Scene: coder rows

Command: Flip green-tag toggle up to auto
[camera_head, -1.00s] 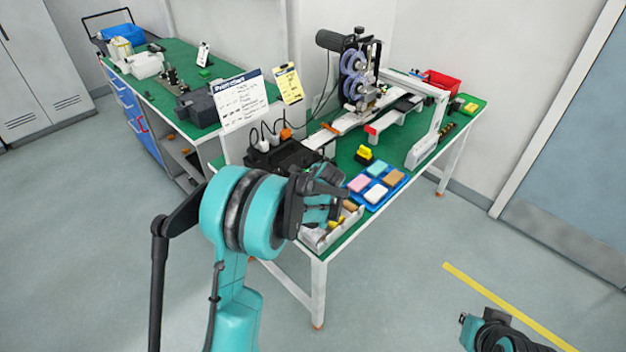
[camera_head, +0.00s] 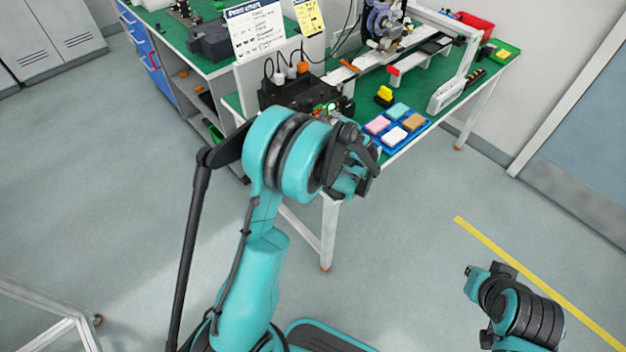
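A black control box (camera_head: 288,92) with plugs and cables stands at the left end of the green-topped table. Small green and red spots (camera_head: 332,107) show on its right side, too small to tell a toggle, its tag or its position. My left gripper (camera_head: 362,168) is in front of the table's near corner, below and right of the box in the picture. It is seen from behind and the side, so its finger opening is unclear. My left arm hides part of the near table edge. My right gripper (camera_head: 474,280) is low at the right, over the floor, away from the table.
A blue tray (camera_head: 398,143) with coloured blocks lies right of the box, with a yellow-and-black item (camera_head: 384,95) behind it. A reel machine (camera_head: 384,25) stands at the back. A printed sign (camera_head: 256,30) stands left. Floor at the right front is clear.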

